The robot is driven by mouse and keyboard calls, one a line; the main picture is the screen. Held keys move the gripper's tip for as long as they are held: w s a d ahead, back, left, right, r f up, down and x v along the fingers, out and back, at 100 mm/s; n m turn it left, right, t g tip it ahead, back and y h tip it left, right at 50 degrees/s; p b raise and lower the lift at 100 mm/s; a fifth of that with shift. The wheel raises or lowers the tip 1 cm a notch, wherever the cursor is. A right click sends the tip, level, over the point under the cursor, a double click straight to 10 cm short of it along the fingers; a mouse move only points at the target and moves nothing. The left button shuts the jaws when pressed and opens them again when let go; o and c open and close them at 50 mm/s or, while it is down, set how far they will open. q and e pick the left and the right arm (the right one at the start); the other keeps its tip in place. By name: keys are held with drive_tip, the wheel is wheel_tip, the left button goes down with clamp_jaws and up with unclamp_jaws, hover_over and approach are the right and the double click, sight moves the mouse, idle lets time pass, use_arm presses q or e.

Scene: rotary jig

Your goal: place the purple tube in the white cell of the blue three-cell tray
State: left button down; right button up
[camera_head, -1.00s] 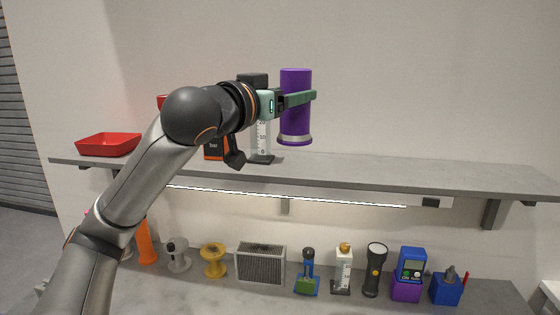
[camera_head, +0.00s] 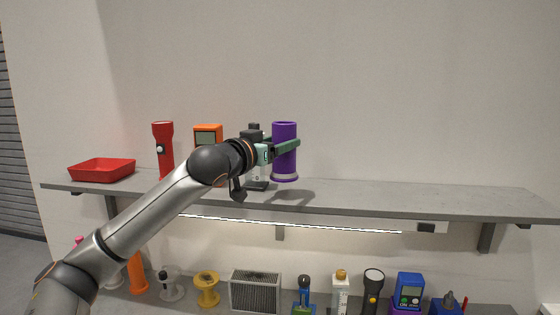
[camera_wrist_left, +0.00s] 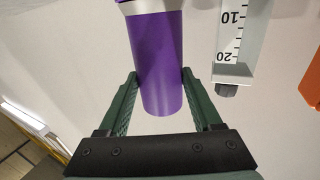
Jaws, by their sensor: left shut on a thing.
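The purple tube (camera_head: 285,160) is upright with a pale band at its lower end, at the middle of the upper shelf in the head view. My left gripper (camera_head: 287,147) is shut on it; the fingers cross its middle. In the left wrist view the tube (camera_wrist_left: 155,55) sits between the two green fingers of the gripper (camera_wrist_left: 158,76). I cannot tell if its base touches the shelf; a shadow lies on the shelf just to its right. I see no blue three-cell tray that I can make out. My right gripper is not in view.
The upper shelf (camera_head: 400,197) holds a red tray (camera_head: 102,170), a red flashlight (camera_head: 163,150), an orange meter (camera_head: 208,135) and a clear scaled bottle beside the tube. The shelf right of the tube is bare. The lower bench holds several items, including a grey vent box (camera_head: 255,291).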

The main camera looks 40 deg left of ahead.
sight(277, 161)
use_arm(q)
drive_tip(key=shift+w+a+f, duration=0.1)
drive_tip(key=shift+w+f, duration=0.1)
drive_tip(key=shift+f, duration=0.05)
drive_tip(key=shift+w+a+f+b, duration=0.15)
drive_tip(key=shift+f+b, duration=0.35)
drive_tip(key=shift+f, duration=1.2)
drive_tip(key=shift+f, duration=0.1)
drive_tip(key=shift+f, duration=0.2)
drive_tip(key=shift+c, duration=0.3)
unclamp_jaws()
drive_tip(key=shift+r, duration=0.1)
drive_tip(key=shift+r, duration=0.15)
drive_tip(key=s+d+b, duration=0.1)
drive_tip(key=s+b, duration=1)
drive_tip(key=s, duration=0.1)
drive_tip(key=shift+d, duration=0.4)
